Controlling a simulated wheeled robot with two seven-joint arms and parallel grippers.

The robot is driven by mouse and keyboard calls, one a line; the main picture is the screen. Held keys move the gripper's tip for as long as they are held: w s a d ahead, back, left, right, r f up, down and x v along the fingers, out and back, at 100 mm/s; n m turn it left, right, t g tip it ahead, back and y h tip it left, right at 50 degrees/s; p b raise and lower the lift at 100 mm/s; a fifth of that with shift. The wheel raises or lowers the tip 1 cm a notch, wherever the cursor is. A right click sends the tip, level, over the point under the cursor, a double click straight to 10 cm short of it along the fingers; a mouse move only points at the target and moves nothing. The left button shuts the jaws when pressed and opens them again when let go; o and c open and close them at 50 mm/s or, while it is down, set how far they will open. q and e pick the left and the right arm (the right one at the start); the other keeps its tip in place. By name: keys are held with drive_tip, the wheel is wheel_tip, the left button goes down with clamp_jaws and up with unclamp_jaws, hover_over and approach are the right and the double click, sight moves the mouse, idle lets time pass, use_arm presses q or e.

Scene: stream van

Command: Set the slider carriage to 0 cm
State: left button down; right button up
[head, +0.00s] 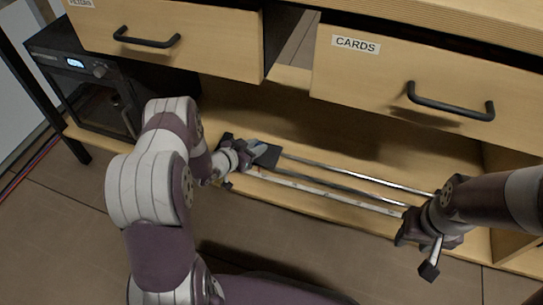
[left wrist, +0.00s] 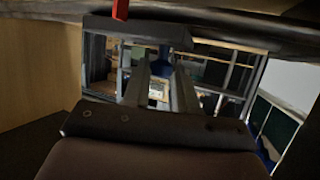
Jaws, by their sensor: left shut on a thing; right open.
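The slider lies on the low shelf, with two metal rods (head: 345,174) and a pale scale strip (head: 330,195) along its front. Its dark carriage (head: 270,157) sits near the left end of the rods. My left gripper (head: 255,148) is shut on a part of the carriage, which its fingers partly hide. My right gripper (head: 432,257) is open and empty, in front of the slider's right end. The scale's numbers are too small to read.
Above hang a drawer labelled CARDS (head: 400,85) and another drawer (head: 165,38) at left, both with black handles. A black device (head: 85,85) with a lit display stands left of the slider. The floor (head: 60,230) in front is clear.

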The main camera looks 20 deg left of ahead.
use_arm(q)
drive_tip(key=a, duration=0.8)
drive_tip(key=shift+w+p, duration=0.15)
drive_tip(key=shift+p, duration=0.15)
drive_tip(key=shift+a, duration=0.55)
drive_tip(key=shift+w, duration=0.1)
drive_tip(key=c, duration=0.9)
unclamp_jaws()
drive_tip(key=shift+a, duration=0.1)
drive_tip(key=shift+c, duration=0.2)
drive_tip(key=p+v, duration=0.6)
drive_tip(key=v, duration=0.6)
drive_tip(key=shift+s+r+p, duration=0.15)
drive_tip(key=shift+s+p, duration=0.2)
